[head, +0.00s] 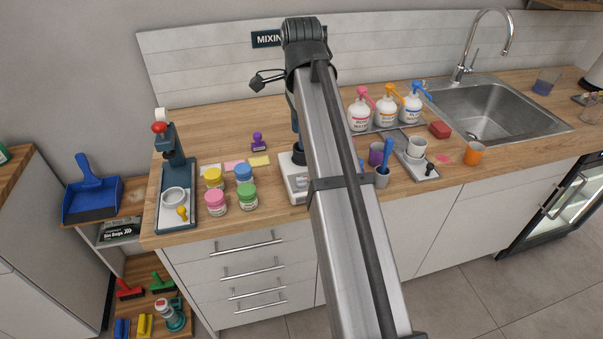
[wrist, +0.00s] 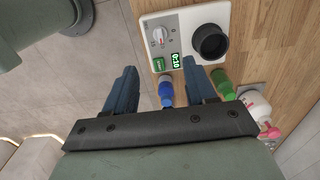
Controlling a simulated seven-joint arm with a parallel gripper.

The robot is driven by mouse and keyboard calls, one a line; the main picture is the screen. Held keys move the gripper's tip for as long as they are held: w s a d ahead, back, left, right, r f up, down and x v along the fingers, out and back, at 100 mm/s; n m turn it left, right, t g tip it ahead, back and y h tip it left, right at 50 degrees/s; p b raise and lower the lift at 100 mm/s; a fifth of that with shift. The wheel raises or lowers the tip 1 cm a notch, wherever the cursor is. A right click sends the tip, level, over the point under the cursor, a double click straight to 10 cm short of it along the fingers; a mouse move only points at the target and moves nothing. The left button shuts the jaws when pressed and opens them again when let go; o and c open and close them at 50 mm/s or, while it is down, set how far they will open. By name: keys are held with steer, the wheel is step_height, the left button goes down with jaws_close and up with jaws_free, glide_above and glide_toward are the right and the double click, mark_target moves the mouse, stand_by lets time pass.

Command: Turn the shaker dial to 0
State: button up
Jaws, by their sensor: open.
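The shaker (wrist: 185,20) is a white unit with a black round cup holder (wrist: 210,42) on top. Its dial (wrist: 158,36) is a small pale knob with a reddish mark, on a panel with printed marks too small to read. A green display (wrist: 175,60) reads 0:10, beside a green button (wrist: 158,65). In the head view the shaker (head: 298,188) is partly hidden behind my arm. My gripper (wrist: 160,66) is open and empty in the wrist view, its blue fingers apart on the near side of the panel. The dial lies beyond the fingertips, apparently untouched.
Jars with blue (head: 244,172), yellow (head: 213,177), pink (head: 215,202) and green (head: 247,196) lids stand left of the shaker. A purple cup (head: 376,154) and a grey cup with a blue tool (head: 384,172) stand right of it. The counter's front edge is close.

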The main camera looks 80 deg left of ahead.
mark_target(301, 178)
step_height(301, 178, down, 13)
steer(key=shift+f, duration=0.2)
stand_by(0.4)
jaws_close()
stand_by(0.5)
